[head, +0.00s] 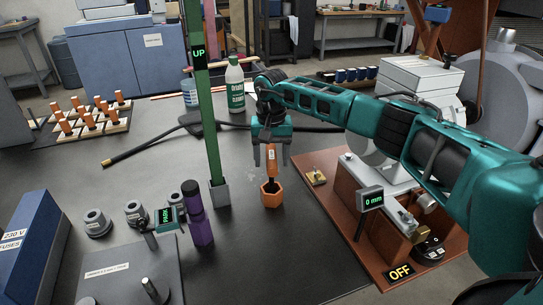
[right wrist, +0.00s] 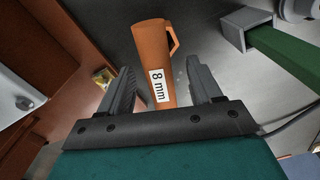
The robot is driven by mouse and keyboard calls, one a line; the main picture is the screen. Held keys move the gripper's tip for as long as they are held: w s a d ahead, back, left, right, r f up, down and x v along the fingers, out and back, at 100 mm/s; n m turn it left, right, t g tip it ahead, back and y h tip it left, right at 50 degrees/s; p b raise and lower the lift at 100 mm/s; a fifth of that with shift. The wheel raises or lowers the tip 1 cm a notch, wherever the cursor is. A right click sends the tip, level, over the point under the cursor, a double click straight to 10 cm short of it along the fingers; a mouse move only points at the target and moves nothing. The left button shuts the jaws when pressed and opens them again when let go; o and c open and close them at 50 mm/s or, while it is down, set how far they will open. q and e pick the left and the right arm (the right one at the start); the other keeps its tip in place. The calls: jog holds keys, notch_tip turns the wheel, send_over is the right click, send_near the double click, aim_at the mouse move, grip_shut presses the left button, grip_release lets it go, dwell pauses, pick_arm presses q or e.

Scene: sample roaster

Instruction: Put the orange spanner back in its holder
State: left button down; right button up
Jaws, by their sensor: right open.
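The orange spanner (head: 271,169) stands upright on the dark worktop with its lower end in the orange hexagonal holder (head: 271,197). How deep it sits is hard to tell. My right gripper (head: 271,160) points down over it with a finger on each side. In the right wrist view the spanner (right wrist: 156,62), labelled "8 mm", shows between the open fingers of my right gripper (right wrist: 160,84), with a gap on both sides. Part of the holder's rim (right wrist: 175,40) shows beyond it. My left gripper is not in view.
A green post (head: 205,120) marked "UP" stands close left, beside a purple post (head: 199,220). A brown machine base (head: 330,185) with a "0 mm" display is close right. The worktop in front is clear.

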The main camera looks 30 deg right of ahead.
pick_arm(q)
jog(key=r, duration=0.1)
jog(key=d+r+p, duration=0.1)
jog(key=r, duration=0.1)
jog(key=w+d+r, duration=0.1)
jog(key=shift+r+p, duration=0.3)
jog(key=shift+p, duration=0.05)
pick_arm(e)
notch_tip(320, 180, up, 13)
dwell(0.3)
